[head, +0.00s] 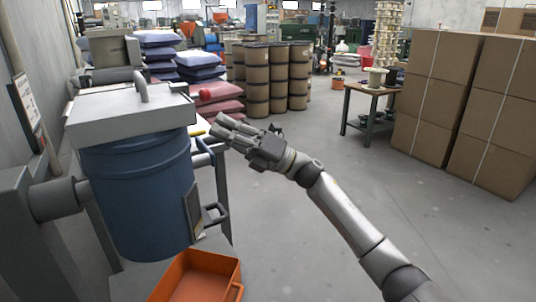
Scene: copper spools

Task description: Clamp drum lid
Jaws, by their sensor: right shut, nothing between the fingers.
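A blue drum (138,195) stands at the left of the head view. A pale grey lid (125,112) with a raised handle (140,85) lies over its top. A dark clamp-like bracket with a handle (213,215) sits low on the drum's right side. My right gripper (222,125) is shut and empty, to the right of the lid and apart from it in the picture. Its arm comes in from the lower right. My left gripper is not in view.
An orange bin (200,278) stands below the drum. Stacked bags (200,72) and brown drums (291,75) stand behind. A small table (370,90) and tall cartons (430,95) are at the right. The middle floor is clear.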

